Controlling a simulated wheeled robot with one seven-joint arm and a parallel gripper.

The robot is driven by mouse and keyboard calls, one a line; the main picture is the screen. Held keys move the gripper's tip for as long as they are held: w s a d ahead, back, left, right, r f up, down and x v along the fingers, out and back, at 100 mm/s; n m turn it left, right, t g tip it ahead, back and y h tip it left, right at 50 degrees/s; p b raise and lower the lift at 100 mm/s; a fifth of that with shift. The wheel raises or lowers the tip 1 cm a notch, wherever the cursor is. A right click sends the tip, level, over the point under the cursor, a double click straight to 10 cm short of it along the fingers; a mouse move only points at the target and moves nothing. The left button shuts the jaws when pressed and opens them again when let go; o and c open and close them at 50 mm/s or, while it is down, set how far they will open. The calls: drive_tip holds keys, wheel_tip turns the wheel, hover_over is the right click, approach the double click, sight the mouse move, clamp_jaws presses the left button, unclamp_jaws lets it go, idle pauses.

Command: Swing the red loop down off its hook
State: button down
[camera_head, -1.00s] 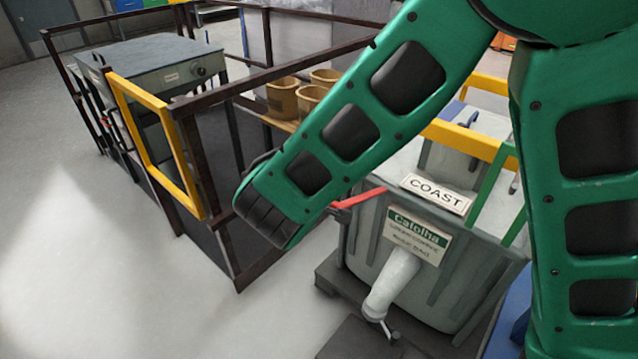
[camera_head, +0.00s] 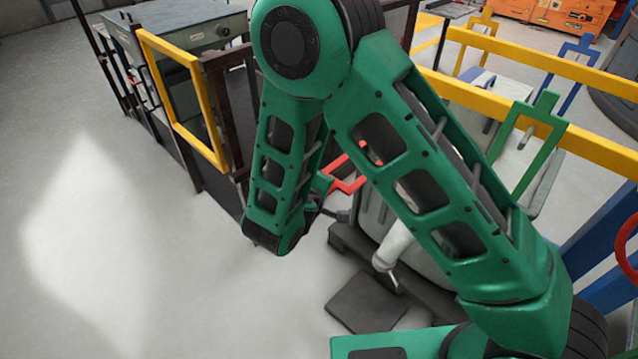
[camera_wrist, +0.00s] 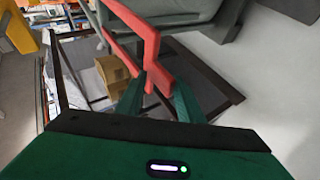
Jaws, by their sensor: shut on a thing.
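The red loop (camera_head: 350,187) shows in the head view as a bent red bar in front of the grey bin, partly hidden behind my arm. In the wrist view the red loop (camera_wrist: 152,48) runs from the top edge down between my fingers. My gripper (camera_wrist: 158,80) is shut on its lower end, with a green finger on each side. In the head view my gripper (camera_head: 320,188) is mostly hidden behind my forearm. The hook cannot be made out in either view, so I cannot tell whether the loop touches it.
The grey bin (camera_head: 373,212) stands behind my arm, with a pale spout (camera_head: 394,243) low on its front. A yellow gate frame (camera_head: 184,98) and dark railing stand left. Yellow rails (camera_head: 545,118) and a green frame (camera_head: 524,140) are right. Floor at left is clear.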

drive_tip(key=shift+w+d+f, duration=0.2)
drive_tip(key=shift+d+f, duration=0.1)
drive_tip(key=shift+f, duration=0.2)
drive_tip(key=c, duration=1.8)
unclamp_jaws()
drive_tip(key=shift+w, duration=0.1)
drive_tip(key=shift+c, duration=0.2)
drive_tip(key=shift+s+a+r, duration=0.25)
drive_tip(key=shift+s+r, duration=0.05)
drive_tip(key=shift+s, duration=0.15)
drive_tip(key=v, duration=0.9)
drive_tip(key=shift+s+a, duration=0.3)
drive_tip(key=shift+s, duration=0.05)
drive_tip(key=shift+r, duration=0.1)
